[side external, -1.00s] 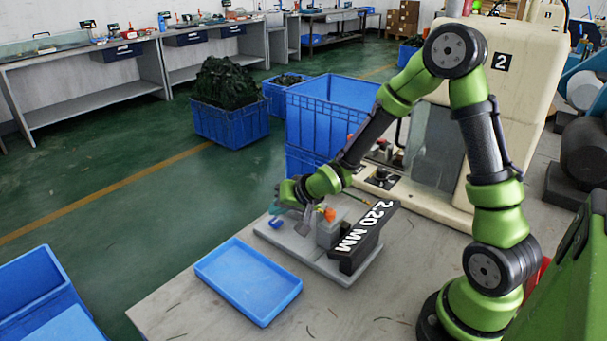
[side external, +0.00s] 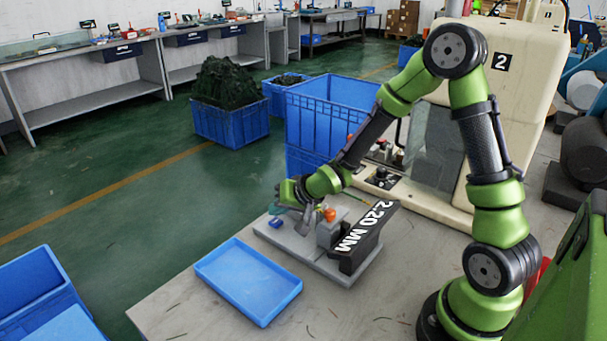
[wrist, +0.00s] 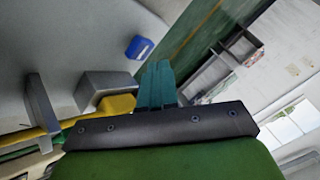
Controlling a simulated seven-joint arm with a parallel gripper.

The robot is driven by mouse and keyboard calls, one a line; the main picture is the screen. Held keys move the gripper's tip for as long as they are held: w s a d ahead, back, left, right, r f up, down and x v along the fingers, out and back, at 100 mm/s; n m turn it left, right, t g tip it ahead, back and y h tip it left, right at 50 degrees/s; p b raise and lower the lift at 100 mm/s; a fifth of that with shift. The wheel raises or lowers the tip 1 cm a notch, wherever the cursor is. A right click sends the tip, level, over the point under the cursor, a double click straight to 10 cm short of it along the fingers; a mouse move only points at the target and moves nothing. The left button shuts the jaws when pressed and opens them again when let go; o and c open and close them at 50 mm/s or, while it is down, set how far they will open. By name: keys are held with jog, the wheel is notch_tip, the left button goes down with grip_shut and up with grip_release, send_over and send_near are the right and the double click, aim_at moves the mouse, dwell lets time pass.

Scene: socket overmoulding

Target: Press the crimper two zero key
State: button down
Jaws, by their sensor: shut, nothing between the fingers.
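The grey crimper fixture (side external: 327,262) stands on the bench and carries a black sign (side external: 366,240) reading "2.20 MM". A small blue key-like block (side external: 276,223) sits on the left end of its base. It seems to be the blue block in the wrist view (wrist: 139,47), apart from the fingers. My gripper (side external: 306,222) is just above the fixture base, right of the blue block and left of the grey upright block. Its teal fingers (wrist: 158,85) are shut and empty. I cannot tell whether the fingertips touch anything.
An empty blue tray (side external: 247,281) lies on the bench in front of the fixture. An orange piece (side external: 330,215) is close to the gripper. A cream machine marked "2" (side external: 480,75) and a tall blue crate (side external: 325,110) stand behind. The front bench surface is mostly clear.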

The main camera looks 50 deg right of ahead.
aim_at(280, 222)
jog(key=shift+f, duration=0.4)
jog(key=shift+f, duration=0.55)
dwell(0.9)
jog(key=shift+r, duration=0.95)
jog(key=shift+r, duration=2.5)
jog(key=shift+r, duration=0.1)
